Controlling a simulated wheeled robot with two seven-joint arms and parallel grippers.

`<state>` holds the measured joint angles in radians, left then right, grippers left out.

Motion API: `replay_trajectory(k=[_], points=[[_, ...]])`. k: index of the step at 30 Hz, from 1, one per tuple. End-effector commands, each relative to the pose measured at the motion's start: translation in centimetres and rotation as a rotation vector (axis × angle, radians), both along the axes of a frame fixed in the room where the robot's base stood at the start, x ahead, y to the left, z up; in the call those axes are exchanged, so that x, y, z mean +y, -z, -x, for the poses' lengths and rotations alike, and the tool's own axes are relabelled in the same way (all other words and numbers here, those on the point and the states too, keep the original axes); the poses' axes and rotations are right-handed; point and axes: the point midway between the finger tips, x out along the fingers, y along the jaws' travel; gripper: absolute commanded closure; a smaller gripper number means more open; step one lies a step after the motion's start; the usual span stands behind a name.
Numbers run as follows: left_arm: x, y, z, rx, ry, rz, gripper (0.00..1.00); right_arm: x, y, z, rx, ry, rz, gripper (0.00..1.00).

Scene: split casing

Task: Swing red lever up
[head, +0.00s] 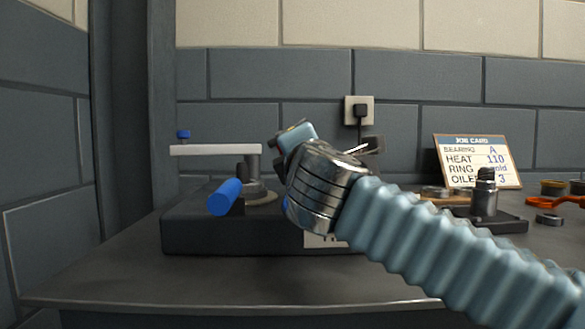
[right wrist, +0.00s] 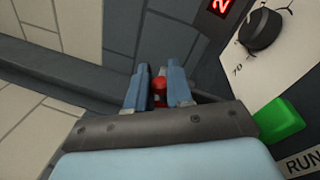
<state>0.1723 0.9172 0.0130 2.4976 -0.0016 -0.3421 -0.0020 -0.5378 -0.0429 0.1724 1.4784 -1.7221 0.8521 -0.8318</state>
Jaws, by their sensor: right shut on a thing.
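The red lever's round end (right wrist: 159,84) shows in the right wrist view between the two blue fingers of my right gripper (right wrist: 158,74). The fingers are shut on it. Only a small part of the lever is visible; the rest is hidden by the fingers and the gripper body. In the head view my right arm reaches in from the right and hides the lever and the right part of the dark machine base (head: 200,236). My left gripper is not in view.
On the machine are a white arm (head: 215,150) and a blue handle (head: 224,197). A black dial (right wrist: 261,30) and green button (right wrist: 279,120) sit beside my right gripper. A job card (head: 477,161) stands behind tools at right. The bench's left front is clear.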

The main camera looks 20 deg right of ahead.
Motion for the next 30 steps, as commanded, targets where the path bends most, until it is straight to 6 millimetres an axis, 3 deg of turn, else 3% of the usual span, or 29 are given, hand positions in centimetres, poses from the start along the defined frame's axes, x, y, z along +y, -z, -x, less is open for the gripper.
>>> replay_trajectory(k=[3, 12, 30], points=[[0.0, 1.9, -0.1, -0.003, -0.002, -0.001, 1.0, -0.4, 0.8, 0.1, -0.029, 0.002, -0.103, 1.0], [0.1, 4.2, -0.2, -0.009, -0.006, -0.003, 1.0, -1.3, 1.1, 0.3, -0.095, 0.001, -0.332, 1.0], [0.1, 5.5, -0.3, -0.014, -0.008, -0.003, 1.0, -1.8, 1.3, 0.5, -0.145, 0.002, -0.51, 1.0]])
